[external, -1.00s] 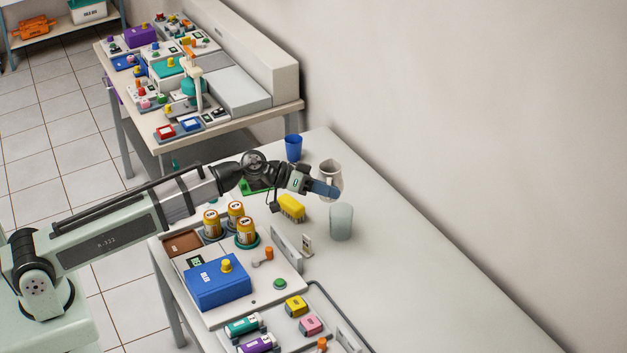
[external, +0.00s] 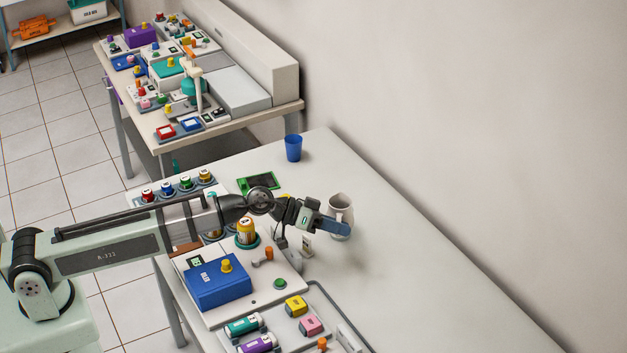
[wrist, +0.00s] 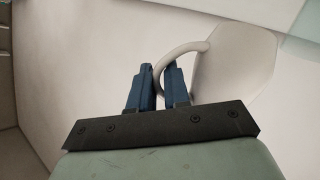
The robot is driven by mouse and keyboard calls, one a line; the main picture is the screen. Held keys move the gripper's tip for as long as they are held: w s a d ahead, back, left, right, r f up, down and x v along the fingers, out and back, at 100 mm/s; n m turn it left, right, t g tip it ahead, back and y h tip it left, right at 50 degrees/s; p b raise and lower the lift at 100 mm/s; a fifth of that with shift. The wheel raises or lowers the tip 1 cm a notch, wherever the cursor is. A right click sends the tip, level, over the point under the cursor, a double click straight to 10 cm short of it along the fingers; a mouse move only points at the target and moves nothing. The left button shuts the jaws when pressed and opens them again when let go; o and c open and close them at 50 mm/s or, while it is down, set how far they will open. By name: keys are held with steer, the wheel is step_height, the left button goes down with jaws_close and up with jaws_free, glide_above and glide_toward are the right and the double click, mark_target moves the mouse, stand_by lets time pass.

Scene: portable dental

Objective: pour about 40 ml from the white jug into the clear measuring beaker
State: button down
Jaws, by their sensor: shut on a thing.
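The white jug (external: 341,207) is held off to the right of my arm, above the white table, and looks roughly upright in the external view. My gripper (external: 343,229) is shut on its handle. In the wrist view the blue fingers (wrist: 158,85) close around the curved handle, and the jug's body (wrist: 236,62) is to their right. The clear measuring beaker cannot be made out in the external view; the jug covers the place where it stood. A pale greenish edge shows at the wrist view's top right, but I cannot tell what it is.
A blue cup (external: 293,148) stands at the table's far end. A green board (external: 258,181) lies behind my arm. A panel with a blue box (external: 218,283) and several coloured parts fills the near left. The table's right side (external: 430,290) is clear.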

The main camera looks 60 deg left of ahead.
mark_target(334, 215)
step_height(334, 215, down, 7)
steer(key=shift+f, duration=0.15)
stand_by(0.4)
steer(key=shift+w+a, duration=0.1)
steer(key=shift+a, duration=0.05)
steer(key=a+r+n, duration=0.1)
steer(key=r, duration=0.1)
steer(key=w+r+n+h, duration=0.1)
steer(key=r, duration=0.1)
steer(key=w+a+r+n, duration=0.1)
steer(key=r, duration=0.2)
steer(key=shift+a+g+h, duration=0.3)
steer(key=shift+g, duration=0.1)
steer(key=a+r, duration=0.1)
steer(key=w+r+n, duration=0.1)
steer(key=w+a+r+n+h, duration=0.1)
steer(key=r, duration=0.1)
steer(key=shift+w+a, duration=0.1)
steer(key=shift+a, duration=0.25)
steer(key=a+n, duration=0.1)
steer(key=w+a+n+h, duration=0.1)
steer(key=n, duration=0.1)
steer(key=shift+f+g, duration=0.15)
steer(key=shift+g, duration=0.15)
steer(key=shift+w+a+r+n+h, duration=0.25)
steer(key=shift+r+n+h, duration=0.15)
steer(key=shift+n+h, duration=0.15)
